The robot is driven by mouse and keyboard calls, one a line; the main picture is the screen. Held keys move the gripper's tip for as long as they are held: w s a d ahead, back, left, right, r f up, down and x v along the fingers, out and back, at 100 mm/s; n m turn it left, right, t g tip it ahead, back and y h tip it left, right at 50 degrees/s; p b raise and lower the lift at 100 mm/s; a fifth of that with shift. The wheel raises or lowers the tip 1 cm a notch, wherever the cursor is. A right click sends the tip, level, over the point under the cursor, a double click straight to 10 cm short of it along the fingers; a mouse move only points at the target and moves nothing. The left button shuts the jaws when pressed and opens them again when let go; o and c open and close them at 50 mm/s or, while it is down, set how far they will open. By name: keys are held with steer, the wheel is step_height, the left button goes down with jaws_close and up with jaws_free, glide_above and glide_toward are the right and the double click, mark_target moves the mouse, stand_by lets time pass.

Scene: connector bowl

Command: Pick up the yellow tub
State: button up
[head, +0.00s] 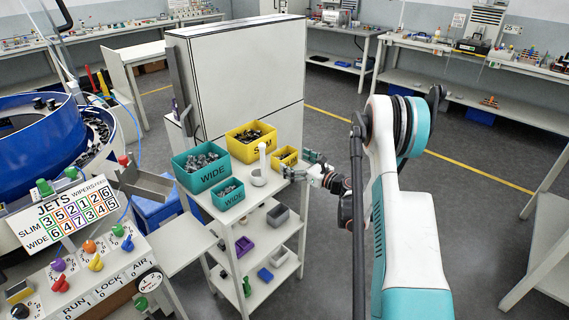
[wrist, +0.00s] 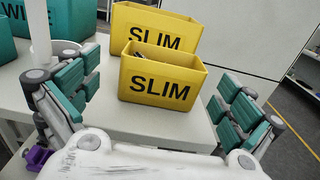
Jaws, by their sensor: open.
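Two yellow tubs stand on the top shelf of a white stand. The smaller yellow tub (head: 287,160) is nearest my gripper; in the wrist view its front (wrist: 160,88) reads SLIM. The larger yellow tub (head: 240,151) holds dark parts and stands behind it, also marked SLIM in the wrist view (wrist: 155,27). My gripper (head: 304,166) is open and empty, just to the right of the small tub in the head view. In the wrist view its green-padded fingers lie left and right of the small tub, apart from it. Most of the small tub's inside is hidden in the wrist view.
A large teal tub (head: 210,178) and a small teal tub (head: 229,198), both marked WIDE, stand to the left. A white bowl with an upright rod (head: 258,179) stands close beside the small yellow tub. A tall white cabinet (head: 240,80) rises behind the stand.

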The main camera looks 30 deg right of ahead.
mark_target(290, 157)
steer(key=shift+d+b+x, duration=0.2)
steer(key=shift+b+x, duration=0.95)
steer(key=shift+x, duration=1.55)
steer(key=shift+r, duration=0.2)
steer(key=shift+c, duration=0.6)
steer(key=c, duration=0.9)
